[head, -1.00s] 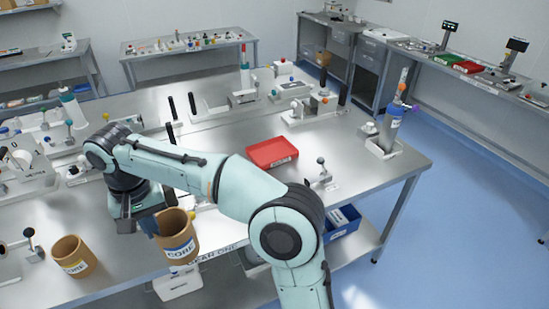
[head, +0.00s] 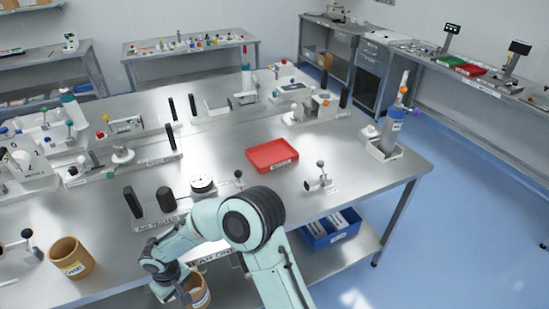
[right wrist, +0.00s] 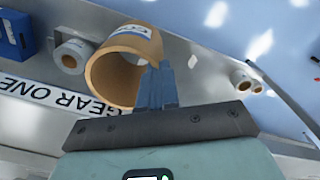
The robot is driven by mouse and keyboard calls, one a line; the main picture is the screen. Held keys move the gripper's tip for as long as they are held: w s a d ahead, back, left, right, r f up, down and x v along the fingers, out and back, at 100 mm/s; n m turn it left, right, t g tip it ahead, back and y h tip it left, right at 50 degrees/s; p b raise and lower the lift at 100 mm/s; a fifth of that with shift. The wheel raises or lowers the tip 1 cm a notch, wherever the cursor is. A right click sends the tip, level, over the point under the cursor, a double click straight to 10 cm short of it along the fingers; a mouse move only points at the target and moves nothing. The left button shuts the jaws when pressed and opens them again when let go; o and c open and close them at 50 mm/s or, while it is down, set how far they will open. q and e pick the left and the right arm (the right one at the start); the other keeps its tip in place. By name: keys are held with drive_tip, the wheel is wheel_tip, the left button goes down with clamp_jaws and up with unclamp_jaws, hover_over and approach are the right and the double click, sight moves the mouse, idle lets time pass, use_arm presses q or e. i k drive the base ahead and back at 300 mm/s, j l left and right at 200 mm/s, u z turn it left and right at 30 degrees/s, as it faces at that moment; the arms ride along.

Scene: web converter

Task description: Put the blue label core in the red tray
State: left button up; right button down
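The blue label core (head: 199,293) is a tan cardboard tube, partly cut off at the bottom of the head view. My right gripper (head: 178,284) holds it in front of the table's near edge. In the right wrist view the core (right wrist: 98,78) hangs at my right gripper's fingers (right wrist: 157,84), which are closed on its wall; a bit of its blue label shows. The red tray (head: 272,155) lies on the table, looks empty, and is well apart from the gripper. My left gripper is not in view.
Another tan core with a yellow label (head: 70,258) stands at the table's near left. A small knobbed fixture (head: 320,178) is right of the tray, and black posts (head: 165,199) stand left. A blue bin (head: 332,229) sits on the lower shelf.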

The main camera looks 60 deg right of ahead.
sight(277, 156)
drive_tip(key=k+l, duration=0.15)
drive_tip(key=l, duration=0.2)
drive_tip(key=k+l, duration=0.2)
drive_tip(key=l, duration=0.15)
drive_tip(key=k+l+z, duration=0.1)
drive_tip(key=l, duration=0.2)
drive_tip(key=k+l, duration=0.2)
drive_tip(key=l, duration=0.15)
drive_tip(key=k+l, duration=0.15)
drive_tip(key=l, duration=0.2)
drive_tip(key=k+l+z, duration=0.1)
drive_tip(key=l, duration=0.25)
drive_tip(key=k+l, duration=0.2)
drive_tip(key=l, duration=0.2)
